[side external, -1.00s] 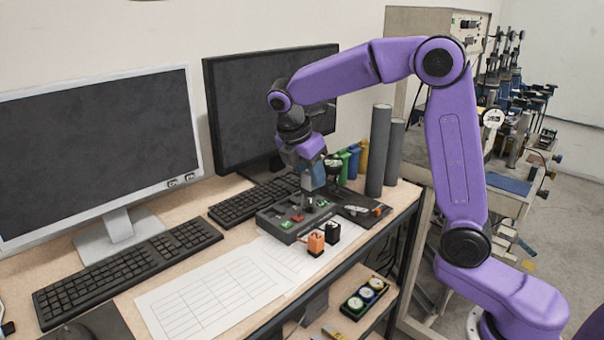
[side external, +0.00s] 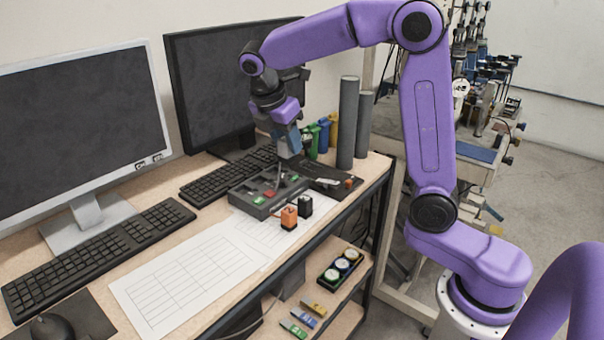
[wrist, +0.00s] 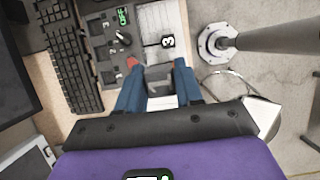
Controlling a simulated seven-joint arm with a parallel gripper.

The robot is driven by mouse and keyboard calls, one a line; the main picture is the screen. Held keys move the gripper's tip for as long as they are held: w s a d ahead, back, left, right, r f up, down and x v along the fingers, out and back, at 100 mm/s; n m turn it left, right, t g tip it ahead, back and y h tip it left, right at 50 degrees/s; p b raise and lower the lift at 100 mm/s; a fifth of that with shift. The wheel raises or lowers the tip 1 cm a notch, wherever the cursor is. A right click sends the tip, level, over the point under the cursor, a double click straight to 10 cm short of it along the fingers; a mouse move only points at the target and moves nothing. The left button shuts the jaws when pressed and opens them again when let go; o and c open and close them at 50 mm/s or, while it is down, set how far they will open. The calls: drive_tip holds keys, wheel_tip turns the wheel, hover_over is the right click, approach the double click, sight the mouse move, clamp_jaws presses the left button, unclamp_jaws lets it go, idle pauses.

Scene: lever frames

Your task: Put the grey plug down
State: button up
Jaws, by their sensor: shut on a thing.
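My gripper (side external: 289,153) is above the right back part of the dark tray (side external: 256,207), pointing down. In the wrist view its two blue fingers (wrist: 157,70) show with reddish tips. A grey piece, seemingly the grey plug (wrist: 159,76), sits between them, and the fingers are shut on it. In the side view the plug is too small and too hidden by the fingers to make out clearly. The tray holds a green piece, a red piece and a dark upright lever; it also shows in the wrist view (wrist: 106,56).
An orange block (side external: 289,217) and a black block (side external: 305,206) stand on the paper in front of the tray. A keyboard (side external: 222,177) lies left of the tray. Tall grey cylinders (side external: 347,125) stand at the back right. The sheet (side external: 185,280) is clear.

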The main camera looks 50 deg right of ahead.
drive_tip(key=s+d+f, duration=0.2)
drive_tip(key=s+d, duration=0.2)
drive_tip(key=s, duration=0.3)
drive_tip(key=s+d+f, duration=0.2)
drive_tip(key=s+d, duration=0.1)
drive_tip(key=s, duration=0.4)
drive_tip(key=w+d+f, duration=0.1)
drive_tip(key=w+f, duration=0.2)
drive_tip(key=w, duration=0.1)
drive_tip(key=w+d+f, duration=0.1)
drive_tip(key=w+f, duration=0.2)
drive_tip(key=w, duration=0.1)
drive_tip(key=w+d+f, duration=0.1)
drive_tip(key=w+f, duration=0.2)
drive_tip(key=w, duration=0.1)
drive_tip(key=shift+d+f, duration=0.4)
drive_tip(key=shift+w+f, duration=0.3)
drive_tip(key=shift+f, duration=1.55)
drive_tip(key=shift+f, duration=0.1)
drive_tip(key=o, duration=1)
drive_tip(key=shift+o, duration=0.2)
